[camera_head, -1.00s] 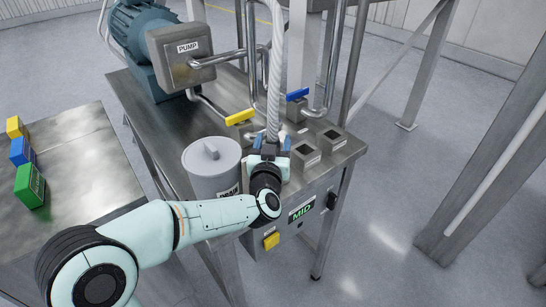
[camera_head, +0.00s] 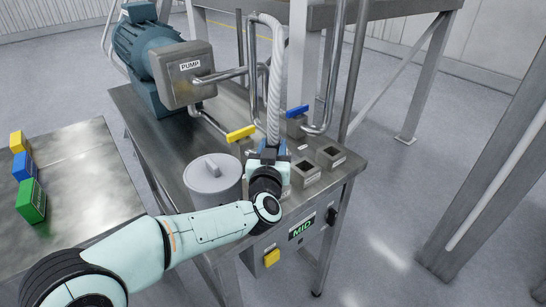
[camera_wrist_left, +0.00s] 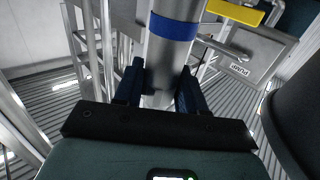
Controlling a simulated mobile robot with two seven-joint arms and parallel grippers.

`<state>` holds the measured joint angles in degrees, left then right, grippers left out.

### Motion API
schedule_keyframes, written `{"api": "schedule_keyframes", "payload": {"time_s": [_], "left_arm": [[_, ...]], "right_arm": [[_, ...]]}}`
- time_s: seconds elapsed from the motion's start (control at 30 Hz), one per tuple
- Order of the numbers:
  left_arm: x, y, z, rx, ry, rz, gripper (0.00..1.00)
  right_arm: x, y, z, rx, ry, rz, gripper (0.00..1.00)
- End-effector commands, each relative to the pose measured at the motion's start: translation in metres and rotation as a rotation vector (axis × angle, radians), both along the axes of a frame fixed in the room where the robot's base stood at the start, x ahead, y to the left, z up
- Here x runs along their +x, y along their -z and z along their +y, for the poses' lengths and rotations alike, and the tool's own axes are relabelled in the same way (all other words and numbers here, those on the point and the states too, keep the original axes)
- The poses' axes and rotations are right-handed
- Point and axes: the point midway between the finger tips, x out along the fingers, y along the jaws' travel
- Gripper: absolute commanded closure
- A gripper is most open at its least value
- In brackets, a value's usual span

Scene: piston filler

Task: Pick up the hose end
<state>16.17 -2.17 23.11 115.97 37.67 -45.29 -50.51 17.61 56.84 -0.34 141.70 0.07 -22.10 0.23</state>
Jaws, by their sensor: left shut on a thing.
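The white ribbed hose (camera_head: 274,95) hangs down from a bend at the top of the pipework, and its lower end is at my left gripper (camera_head: 268,154). In the left wrist view, the hose end (camera_wrist_left: 161,65) is a grey cylinder with a blue band, upright between the two fingers of my left gripper (camera_wrist_left: 160,92). The fingers are shut on it. The gripper body hides the bottom of the hose end in the head view. My right gripper is not in view.
A grey lidded drain pot (camera_head: 212,182) stands just left of the gripper. Square sockets (camera_head: 330,156) are to its right. Yellow (camera_head: 241,133) and blue (camera_head: 297,112) valve handles are close behind. A pump box (camera_head: 190,72) stands at the back left. Coloured blocks (camera_head: 30,200) sit on the left table.

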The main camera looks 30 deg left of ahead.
Motion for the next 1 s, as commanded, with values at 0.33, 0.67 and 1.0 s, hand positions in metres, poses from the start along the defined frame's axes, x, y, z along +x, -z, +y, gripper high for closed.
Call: {"api": "schedule_keyframes", "payload": {"time_s": [0.33,0.67,1.0], "left_arm": [[0.002,-0.106,0.000,0.001,0.000,-0.018,1.00],[0.000,-0.154,0.000,0.000,0.000,-0.006,1.00],[0.000,-0.186,0.000,0.001,0.001,-0.007,1.00]], "right_arm": [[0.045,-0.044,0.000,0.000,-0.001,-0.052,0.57],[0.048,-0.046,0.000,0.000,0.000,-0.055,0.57],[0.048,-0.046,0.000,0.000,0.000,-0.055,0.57]]}}
